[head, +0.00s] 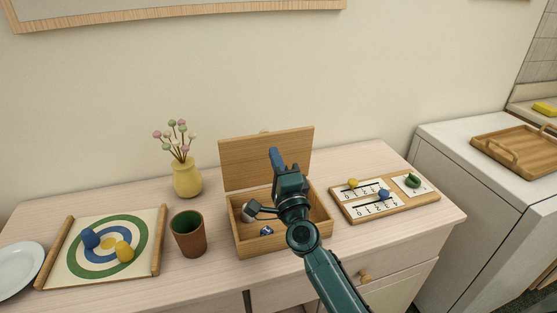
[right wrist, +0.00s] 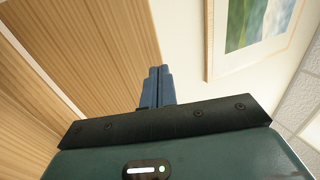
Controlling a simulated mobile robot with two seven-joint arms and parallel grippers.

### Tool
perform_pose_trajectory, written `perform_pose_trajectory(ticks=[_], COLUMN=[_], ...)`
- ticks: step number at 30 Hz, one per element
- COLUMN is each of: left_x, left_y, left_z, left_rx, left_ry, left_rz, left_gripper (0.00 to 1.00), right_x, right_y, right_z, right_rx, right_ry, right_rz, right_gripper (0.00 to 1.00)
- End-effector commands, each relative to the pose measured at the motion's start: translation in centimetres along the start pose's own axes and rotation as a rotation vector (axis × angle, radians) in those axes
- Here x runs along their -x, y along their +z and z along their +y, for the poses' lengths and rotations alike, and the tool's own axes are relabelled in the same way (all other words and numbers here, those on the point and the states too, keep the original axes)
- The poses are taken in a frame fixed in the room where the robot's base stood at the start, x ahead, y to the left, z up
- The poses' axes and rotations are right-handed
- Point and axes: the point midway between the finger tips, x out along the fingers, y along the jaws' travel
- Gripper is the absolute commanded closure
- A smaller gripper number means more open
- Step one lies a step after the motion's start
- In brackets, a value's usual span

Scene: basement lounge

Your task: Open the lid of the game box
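The wooden game box (head: 245,246) sits on the pale dresser top with its lid (head: 235,163) raised, standing roughly upright along the back edge. A small blue die (head: 266,230) lies inside; my right arm hides much of the interior. My right gripper (head: 275,156) is above the box in front of the lid, its blue fingers pointing up. In the right wrist view, the fingers (right wrist: 157,87) are together with nothing between them, and the wood-grained lid (right wrist: 105,50) fills the left. Whether they touch the lid I cannot tell. My left gripper is not in view.
A brown cup (head: 189,240) stands just left of the box, and a yellow vase (head: 187,180) with flowers behind it. A target mat (head: 75,268) lies farther left, a number board (head: 372,213) close on the right. A wall picture hangs above.

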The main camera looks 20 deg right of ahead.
Motion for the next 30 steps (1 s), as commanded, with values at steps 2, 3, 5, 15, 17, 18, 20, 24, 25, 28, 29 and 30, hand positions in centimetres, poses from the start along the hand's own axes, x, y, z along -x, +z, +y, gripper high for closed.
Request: perform_pose_trajectory(ticks=[2,3,5,15,17,18,20,24,25,28,29,30], left_x=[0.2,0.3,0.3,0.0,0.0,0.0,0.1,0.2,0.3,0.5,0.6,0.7], left_y=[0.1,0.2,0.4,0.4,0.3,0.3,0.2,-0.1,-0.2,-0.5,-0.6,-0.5], left_z=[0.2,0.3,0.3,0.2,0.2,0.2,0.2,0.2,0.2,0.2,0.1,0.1], left_rx=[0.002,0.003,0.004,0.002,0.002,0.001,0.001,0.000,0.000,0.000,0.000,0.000], left_ry=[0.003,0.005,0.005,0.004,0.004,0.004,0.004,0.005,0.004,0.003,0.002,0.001], left_rz=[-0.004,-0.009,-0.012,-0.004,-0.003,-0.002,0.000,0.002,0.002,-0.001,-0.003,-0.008], left_gripper=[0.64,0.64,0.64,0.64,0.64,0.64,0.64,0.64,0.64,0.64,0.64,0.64], right_x=[1.6,2.6,4.0,9.3,9.6,9.7,9.8,11.3,12.0,15.8,17.2,19.3], right_y=[0.1,0.1,0.0,0.0,0.0,0.0,0.1,0.7,1.1,2.5,2.8,3.2], right_z=[-0.1,-0.4,-0.6,-1.9,-2.1,-2.1,-2.1,-1.0,-0.4,2.6,3.7,5.1], right_rx=[-0.003,-0.003,-0.001,-0.001,-0.001,-0.001,0.001,0.115,0.172,0.435,0.527,0.650], right_ry=[0.004,0.004,0.004,0.002,0.000,0.000,0.001,0.041,0.061,0.156,0.190,0.235], right_rz=[0.000,0.001,0.002,0.000,0.001,0.001,0.000,-0.052,-0.079,-0.216,-0.270,-0.343], right_gripper=[1.00,1.00,1.00,1.00,1.00,1.00,1.00,1.00,1.00,1.00,1.00,1.00])
